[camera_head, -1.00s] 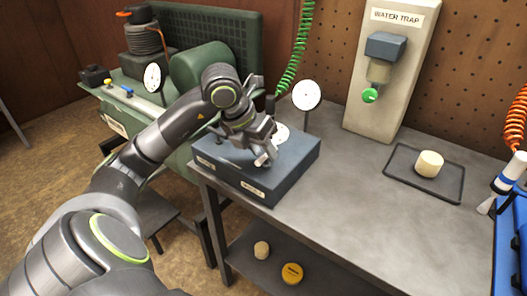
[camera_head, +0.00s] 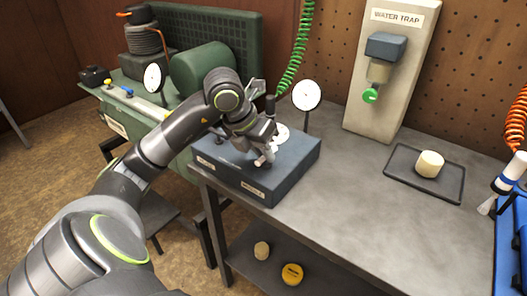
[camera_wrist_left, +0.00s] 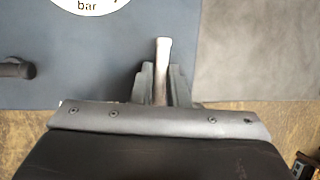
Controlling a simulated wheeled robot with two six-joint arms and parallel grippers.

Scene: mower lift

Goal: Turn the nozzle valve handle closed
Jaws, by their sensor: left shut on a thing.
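The blue-grey control box (camera_head: 295,165) sits on the left end of the metal bench, with labels on its front. My left gripper (camera_head: 264,153) is over the front right of the box, its jaws shut on the light-coloured nozzle valve handle (camera_head: 260,161). In the left wrist view the handle (camera_wrist_left: 162,48) shows as a narrow pale bar standing out between the gripper fingers (camera_wrist_left: 161,82). The base of the handle is hidden by the gripper. My right gripper is not in view.
A dial marked bar (camera_wrist_left: 88,5) and a dark knob (camera_wrist_left: 16,69) are on the box. A round white gauge (camera_head: 306,95) stands behind it. A tray (camera_head: 397,173) holds a cream cylinder (camera_head: 430,163). The bench middle is clear.

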